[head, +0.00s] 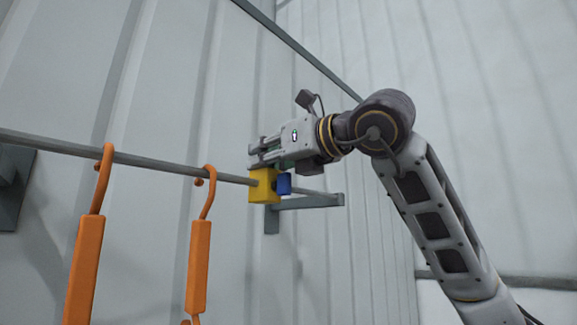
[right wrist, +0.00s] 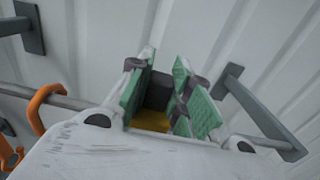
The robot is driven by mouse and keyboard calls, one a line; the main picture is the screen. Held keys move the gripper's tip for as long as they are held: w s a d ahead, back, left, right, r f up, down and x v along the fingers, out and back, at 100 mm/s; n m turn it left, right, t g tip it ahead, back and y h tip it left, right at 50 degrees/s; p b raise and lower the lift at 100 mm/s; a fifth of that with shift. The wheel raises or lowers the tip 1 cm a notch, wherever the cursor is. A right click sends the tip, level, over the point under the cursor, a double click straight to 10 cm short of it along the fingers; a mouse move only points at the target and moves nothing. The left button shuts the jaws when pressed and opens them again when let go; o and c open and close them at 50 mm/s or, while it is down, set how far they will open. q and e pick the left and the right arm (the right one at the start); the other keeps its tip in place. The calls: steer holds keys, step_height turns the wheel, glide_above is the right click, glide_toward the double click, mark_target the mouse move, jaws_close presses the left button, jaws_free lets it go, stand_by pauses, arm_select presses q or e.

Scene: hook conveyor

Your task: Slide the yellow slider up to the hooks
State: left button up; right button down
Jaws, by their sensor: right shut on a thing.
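The yellow slider (head: 263,186) is a block on the grey rail (head: 150,162), toward the rail's right end in the head view. Two orange hooks (head: 201,255) hang from the rail to its left, with a gap between the nearer one and the slider. My right gripper (head: 262,160) is shut on the slider from above. In the right wrist view the green finger pads (right wrist: 165,98) stand on either side of a dark part, with the yellow slider (right wrist: 152,121) partly hidden below. My left gripper is not in view.
A blue block (head: 284,184) sits just right of the slider. A grey wall bracket (head: 310,202) carries the rail's right end. Another bracket (head: 12,185) is at the far left. A ribbed pale wall stands close behind.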

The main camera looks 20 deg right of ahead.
steer(key=s+a, duration=0.1)
steer(key=a, duration=0.3)
steer(key=s+a, duration=0.1)
steer(key=a, duration=0.1)
steer(key=shift+s+a, duration=0.1)
steer(key=shift+s, duration=0.2)
steer(key=c, duration=1.3)
jaws_free()
steer(key=v, duration=1.2)
steer(key=shift+f, duration=0.1)
